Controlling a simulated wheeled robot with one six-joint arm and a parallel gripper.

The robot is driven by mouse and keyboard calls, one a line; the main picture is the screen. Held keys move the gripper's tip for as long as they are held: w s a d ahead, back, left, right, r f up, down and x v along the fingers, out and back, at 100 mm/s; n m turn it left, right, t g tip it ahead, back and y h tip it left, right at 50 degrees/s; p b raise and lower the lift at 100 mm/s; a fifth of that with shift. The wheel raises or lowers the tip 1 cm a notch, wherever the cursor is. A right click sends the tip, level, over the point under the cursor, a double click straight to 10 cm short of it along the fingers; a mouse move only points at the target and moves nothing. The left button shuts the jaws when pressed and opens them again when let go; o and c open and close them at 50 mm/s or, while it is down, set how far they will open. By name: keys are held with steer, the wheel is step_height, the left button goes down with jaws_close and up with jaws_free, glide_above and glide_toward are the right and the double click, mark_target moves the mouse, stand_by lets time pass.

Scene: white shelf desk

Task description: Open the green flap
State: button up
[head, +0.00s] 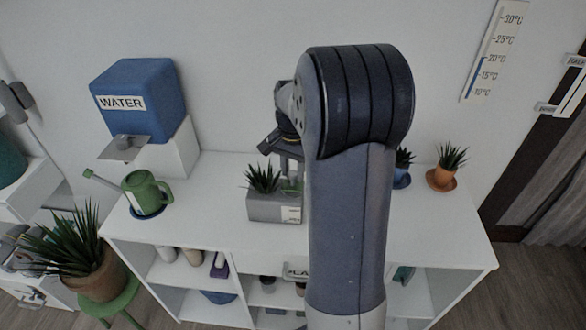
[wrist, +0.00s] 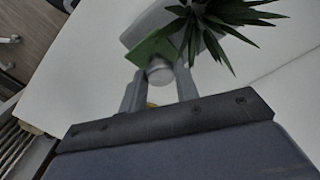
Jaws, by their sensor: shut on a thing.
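The green flap (wrist: 152,46) sits on the side of a grey planter box (head: 268,207) that holds a spiky plant (head: 263,180). A round grey knob (wrist: 159,72) stands out from the flap in the wrist view. My gripper (wrist: 160,80) has one finger on each side of the knob and is shut on it. In the head view, my gripper (head: 290,168) is behind the planter's right part, and only a sliver of green shows there. My arm hides much of that area, and I cannot tell how far the flap is open.
The planter stands on a white shelf desk (head: 215,185). A blue water tank (head: 140,85) and a green watering can (head: 147,190) are at the left. A small potted plant (head: 445,176) is at the right. The desktop between watering can and planter is clear.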

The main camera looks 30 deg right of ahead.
steer(key=shift+w+r+p, duration=0.1)
steer(key=shift+r+p, duration=0.1)
steer(key=shift+p, duration=0.35)
steer(key=shift+w+d+r+g+p, duration=0.15)
steer(key=shift+g+p, duration=0.15)
steer(key=shift+p, duration=0.25)
steer(key=p, duration=0.2)
steer(key=g+y+p, duration=0.1)
steer(key=p, duration=0.1)
steer(key=shift+w+d+r, duration=0.15)
steer(key=shift+w+d, duration=0.1)
steer(key=shift+w, duration=0.1)
steer(key=g+p, duration=0.1)
steer(key=p, duration=0.1)
steer(key=w+g+y+p, duration=0.1)
steer(key=shift+d+y+p, duration=0.3)
steer(key=shift+d+p, duration=0.05)
steer(key=shift+p, duration=0.05)
steer(key=shift+w+d+f+g+y+p, duration=0.2)
steer(key=shift+w+f+g+y+p, duration=0.2)
steer(key=shift+g+p, duration=0.35)
steer(key=o, duration=1)
steer(key=shift+c, duration=0.2)
